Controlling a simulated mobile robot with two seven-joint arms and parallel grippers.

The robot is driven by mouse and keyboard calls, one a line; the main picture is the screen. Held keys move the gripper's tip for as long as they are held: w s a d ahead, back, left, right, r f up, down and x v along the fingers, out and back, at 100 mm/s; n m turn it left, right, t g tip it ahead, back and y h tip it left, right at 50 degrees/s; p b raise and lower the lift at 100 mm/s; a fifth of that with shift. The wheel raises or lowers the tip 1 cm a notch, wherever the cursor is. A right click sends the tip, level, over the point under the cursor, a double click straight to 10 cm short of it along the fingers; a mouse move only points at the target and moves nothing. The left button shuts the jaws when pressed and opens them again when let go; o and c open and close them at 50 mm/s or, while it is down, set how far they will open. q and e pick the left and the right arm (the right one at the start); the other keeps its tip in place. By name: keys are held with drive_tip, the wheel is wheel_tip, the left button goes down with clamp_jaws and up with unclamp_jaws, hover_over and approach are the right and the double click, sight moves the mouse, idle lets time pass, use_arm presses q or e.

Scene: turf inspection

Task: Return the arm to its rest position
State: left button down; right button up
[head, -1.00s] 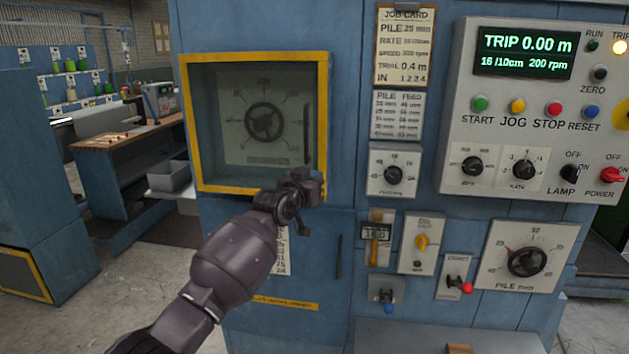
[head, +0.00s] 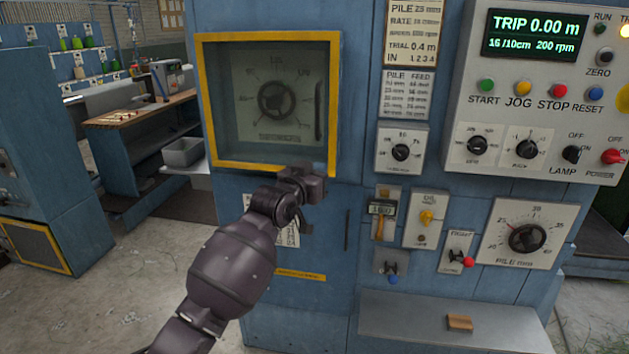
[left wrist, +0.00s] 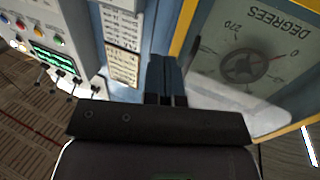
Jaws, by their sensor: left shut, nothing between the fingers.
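My left gripper (head: 303,183) is in front of the blue machine (head: 365,215), just below the lower edge of the yellow-framed window (head: 271,105). It is shut and empty. Behind the window is a round dial with a dark knob (head: 278,100). In the left wrist view, my left gripper's dark fingers (left wrist: 166,80) are close together, with the dial plate marked DEGREES (left wrist: 245,50) to their right. I cannot tell from the head view whether the gripper touches the frame. My right gripper is not in view.
A control panel (head: 540,95) reading TRIP 0.00 m is on the right. Below are knobs, small levers and a PILE mm dial (head: 527,237). A grey shelf (head: 420,325) juts out at the bottom with a small wooden block (head: 459,322). A workbench (head: 140,112) stands at the left; floor is clear before it.

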use_arm(q)
drive_tip(key=s+a+r+t, duration=0.1)
drive_tip(key=s+r, duration=0.2)
drive_tip(key=s, duration=0.2)
drive_tip(key=s+a+f+n+y, duration=0.1)
drive_tip(key=s+a+f+y, duration=0.2)
drive_tip(key=s+a+f, duration=0.6)
drive_tip(key=s+a+f+n+y, duration=0.25)
drive_tip(key=s+a+f, duration=0.35)
drive_tip(key=f, duration=0.6)
drive_tip(key=s+a+f+g+y, duration=0.1)
drive_tip(key=s+a+f, duration=0.2)
drive_tip(key=s+f, duration=0.3)
drive_tip(key=s+a+f+n+g+y, duration=0.1)
drive_tip(key=s+a+f, duration=0.3)
drive_tip(key=s, duration=0.5)
drive_tip(key=s+a+f+g+y, duration=0.1)
drive_tip(key=s+a+f+g, duration=0.2)
drive_tip(key=s+f, duration=0.4)
drive_tip(key=shift+s+a+f, duration=0.2)
drive_tip(key=shift+f, duration=0.3)
drive_tip(key=shift+y, duration=0.25)
